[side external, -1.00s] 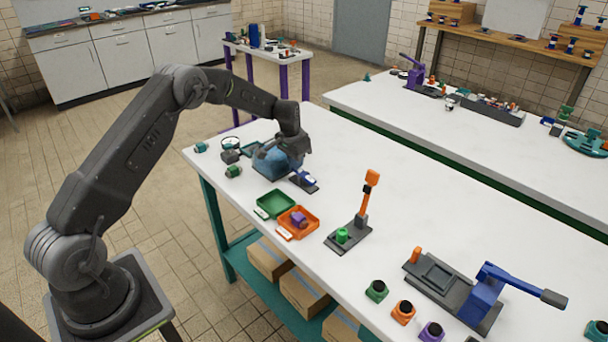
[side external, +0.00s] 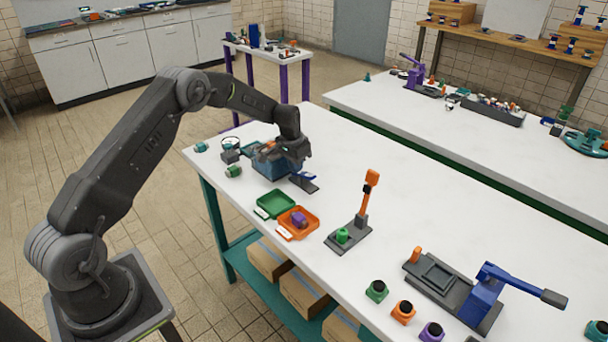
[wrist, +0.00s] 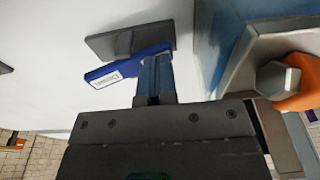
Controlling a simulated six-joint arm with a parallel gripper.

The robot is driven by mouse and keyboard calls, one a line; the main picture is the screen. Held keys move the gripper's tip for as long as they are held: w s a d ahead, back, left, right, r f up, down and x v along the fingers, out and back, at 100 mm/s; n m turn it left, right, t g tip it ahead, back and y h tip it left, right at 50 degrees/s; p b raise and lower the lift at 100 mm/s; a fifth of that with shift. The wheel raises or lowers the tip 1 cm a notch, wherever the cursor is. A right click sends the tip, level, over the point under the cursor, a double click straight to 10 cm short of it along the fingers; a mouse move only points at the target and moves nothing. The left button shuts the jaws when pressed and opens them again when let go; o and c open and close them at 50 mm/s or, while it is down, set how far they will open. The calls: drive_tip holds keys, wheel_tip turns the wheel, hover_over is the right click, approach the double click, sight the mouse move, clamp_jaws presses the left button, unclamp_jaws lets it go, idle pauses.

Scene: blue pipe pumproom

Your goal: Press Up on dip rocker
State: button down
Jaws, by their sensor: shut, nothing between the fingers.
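The dip rocker is a blue lever (wrist: 122,68) on a flat dark grey base (wrist: 108,46). In the side view the blue rocker (side external: 304,176) sits on the white table, just right of a blue bin. A pale label shows on the rocker's left part in the wrist view, but its word is too blurred to read for sure. My gripper (wrist: 156,62) is shut and empty, with its fingertips over the rocker's right end. They look in contact or very close; I cannot tell which. In the side view my gripper (side external: 292,168) is directly beside the rocker.
The blue bin (side external: 268,168) stands close against my gripper's left, and an orange part with a grey hex head (wrist: 280,80) shows there. Green (side external: 275,204) and orange (side external: 314,224) trays lie nearer the front edge. The table to the right behind is clear.

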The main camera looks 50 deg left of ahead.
wheel_tip(320, 180, up, 8)
drive_tip(key=shift+r, duration=0.2)
idle(0.6)
